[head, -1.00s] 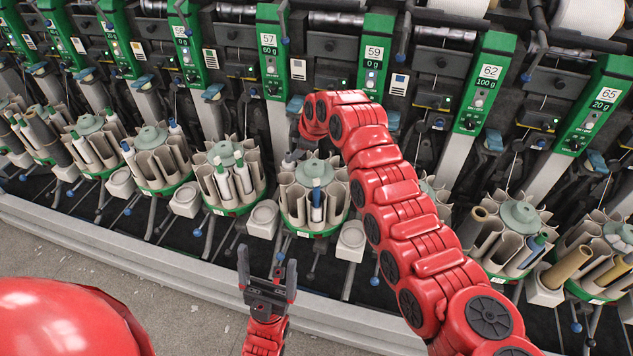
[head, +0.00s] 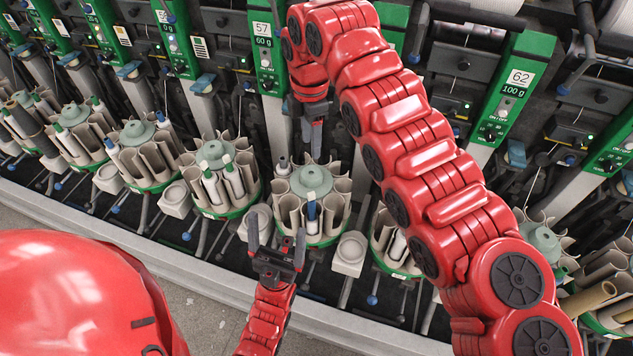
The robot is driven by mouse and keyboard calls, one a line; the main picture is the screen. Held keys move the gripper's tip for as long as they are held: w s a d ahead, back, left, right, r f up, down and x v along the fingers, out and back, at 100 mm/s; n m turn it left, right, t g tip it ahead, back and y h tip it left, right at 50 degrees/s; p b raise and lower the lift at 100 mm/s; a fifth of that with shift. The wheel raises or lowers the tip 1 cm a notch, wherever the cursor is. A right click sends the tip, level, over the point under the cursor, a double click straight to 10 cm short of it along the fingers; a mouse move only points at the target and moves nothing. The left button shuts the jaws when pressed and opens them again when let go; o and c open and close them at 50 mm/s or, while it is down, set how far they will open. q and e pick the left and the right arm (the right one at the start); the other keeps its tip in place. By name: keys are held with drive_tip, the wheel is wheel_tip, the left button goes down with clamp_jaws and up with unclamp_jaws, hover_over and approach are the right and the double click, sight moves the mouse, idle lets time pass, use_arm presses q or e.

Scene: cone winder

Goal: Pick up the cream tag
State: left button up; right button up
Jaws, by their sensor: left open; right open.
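I cannot single out the cream tag for certain. Small pale cards are fixed to the dark machine front, one beside the left green panels (head: 122,35) and one further right (head: 200,48). My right gripper (head: 312,140) hangs fingers down in front of the machine, just above a bobbin magazine (head: 312,180); it is open, seen nearly edge-on, and nothing shows in it. My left gripper (head: 276,238) is open and empty, fingers up, in front of that magazine's lower left side. My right arm hides the machine front right of panel 57 (head: 264,45).
Round magazines stand in a row along the machine, including one with white-wrapped tubes (head: 218,180) to the left. Small pale cups (head: 349,254) sit between them. A grey rail (head: 150,250) edges the machine. Grey floor (head: 205,320) is clear at lower left.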

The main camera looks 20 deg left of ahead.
drive_tip(key=p, duration=0.5)
hover_over(311, 194)
drive_tip(key=f, duration=1.1)
drive_tip(key=shift+w+f, duration=0.2)
drive_tip(key=shift+w, duration=0.15)
drive_tip(key=shift+s+f, duration=0.1)
drive_tip(key=shift+f, duration=0.1)
drive_tip(key=f+p, duration=0.2)
drive_tip(key=p, duration=0.1)
drive_tip(key=shift+s, duration=0.3)
drive_tip(key=shift+w+f, duration=0.1)
drive_tip(key=shift+f, duration=1.45)
drive_tip(key=shift+c, duration=0.2)
clamp_jaws()
